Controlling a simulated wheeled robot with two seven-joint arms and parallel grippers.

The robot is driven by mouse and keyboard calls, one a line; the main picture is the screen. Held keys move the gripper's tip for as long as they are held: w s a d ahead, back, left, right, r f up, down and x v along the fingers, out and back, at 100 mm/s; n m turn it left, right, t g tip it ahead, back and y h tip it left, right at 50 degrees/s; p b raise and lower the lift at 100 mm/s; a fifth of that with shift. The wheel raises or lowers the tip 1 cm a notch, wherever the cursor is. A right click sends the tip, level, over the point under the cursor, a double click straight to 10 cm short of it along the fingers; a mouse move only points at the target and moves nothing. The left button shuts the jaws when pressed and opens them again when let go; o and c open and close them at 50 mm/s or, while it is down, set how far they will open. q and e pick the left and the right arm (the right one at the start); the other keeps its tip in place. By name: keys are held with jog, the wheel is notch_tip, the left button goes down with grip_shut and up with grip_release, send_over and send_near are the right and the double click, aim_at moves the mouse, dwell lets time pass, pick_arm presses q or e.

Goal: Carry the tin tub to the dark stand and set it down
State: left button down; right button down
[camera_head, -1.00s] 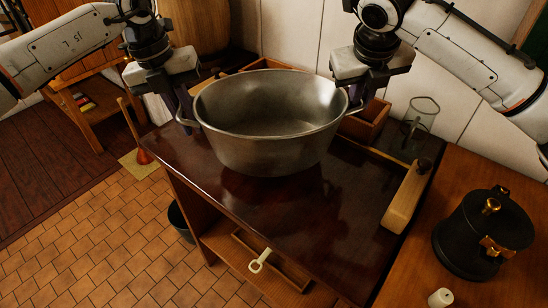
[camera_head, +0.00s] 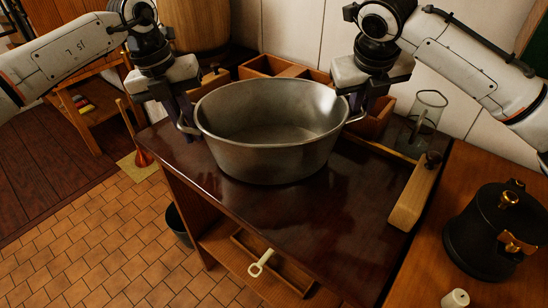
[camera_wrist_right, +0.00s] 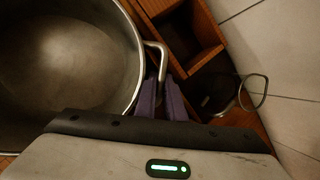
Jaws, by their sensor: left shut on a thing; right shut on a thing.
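The tin tub (camera_head: 270,150) is a grey, oval, empty metal tub with a handle at each end. It is upright over the dark glossy top of the stand (camera_head: 310,220), its base very close to the surface; I cannot tell for certain whether it touches. My left gripper (camera_head: 187,118) is shut on the left handle. My right gripper (camera_head: 358,106) is shut on the right handle. In the right wrist view, the purple fingers of the right gripper (camera_wrist_right: 167,98) close around the handle beside the tub's rim (camera_wrist_right: 137,70).
A divided wooden box (camera_head: 268,66) stands close behind the tub. A glass jug (camera_head: 425,112) stands at the back right. A wooden block with a dark knob (camera_head: 413,195) lies along the right edge. A black pot (camera_head: 490,235) stands on the right counter. The stand's front is clear.

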pick_arm(q)
jog(key=shift+a+f, duration=0.1)
jog(key=shift+f, duration=0.35)
pick_arm(e)
jog(key=shift+d+f, duration=0.1)
jog(key=shift+f, duration=0.35)
pick_arm(q)
jog(key=c, duration=1.8)
grip_release()
jog(key=shift+r, duration=0.15)
jog(key=shift+c, duration=0.2)
pick_arm(e)
jog(key=c, duration=1.8)
grip_release()
jog(key=shift+r, duration=0.1)
jog(key=shift+c, duration=0.2)
jog(key=shift+s+a+r, duration=0.1)
jog(key=shift+a+r, duration=0.05)
jog(key=shift+a, duration=0.05)
pick_arm(q)
notch_tip(320, 180, up, 8)
jog(key=a, duration=0.1)
jog(key=shift+a, duration=0.2)
pick_arm(e)
jog(key=v, duration=1.1)
jog(key=shift+s+r, duration=0.15)
jog(key=shift+r, duration=0.15)
